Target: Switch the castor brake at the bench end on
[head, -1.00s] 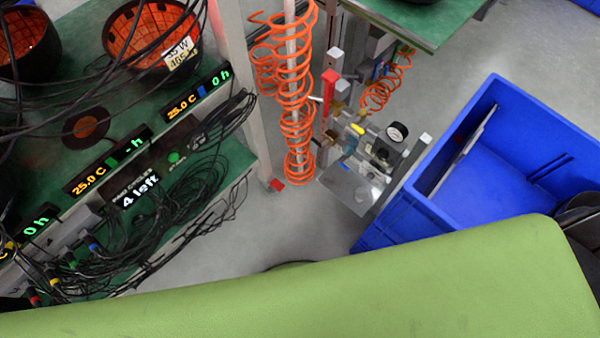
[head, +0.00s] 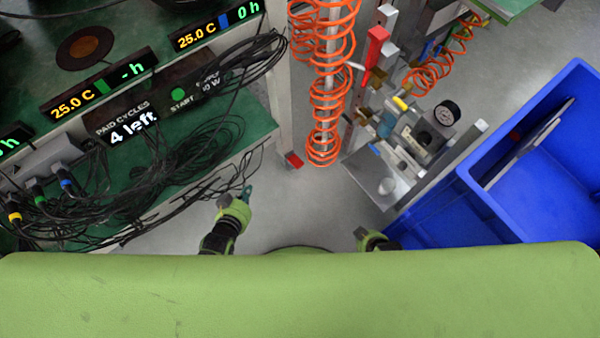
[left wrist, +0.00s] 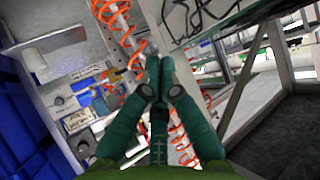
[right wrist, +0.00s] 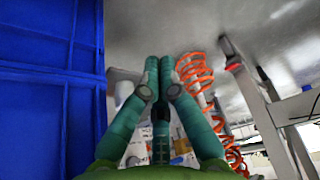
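A small red castor brake tab (head: 293,160) shows at the foot of the white bench leg (head: 284,120), at the bench end in the head view. Whether it is up or down is too small to tell. My left gripper (head: 247,193) is below and left of the tab, apart from it, beside the bench's cables. In the left wrist view its fingers (left wrist: 159,62) are together with nothing between them. My right gripper (head: 361,234) is low in the head view, mostly hidden by my own green body. In the right wrist view its fingers (right wrist: 159,64) are together and empty.
Loose black cables (head: 190,185) hang along the bench edge. An orange coiled hose (head: 325,90) hangs right of the leg. A metal stand with a gauge (head: 446,113) and a blue crate (head: 480,210) stand to the right. Grey floor (head: 320,205) is clear between them.

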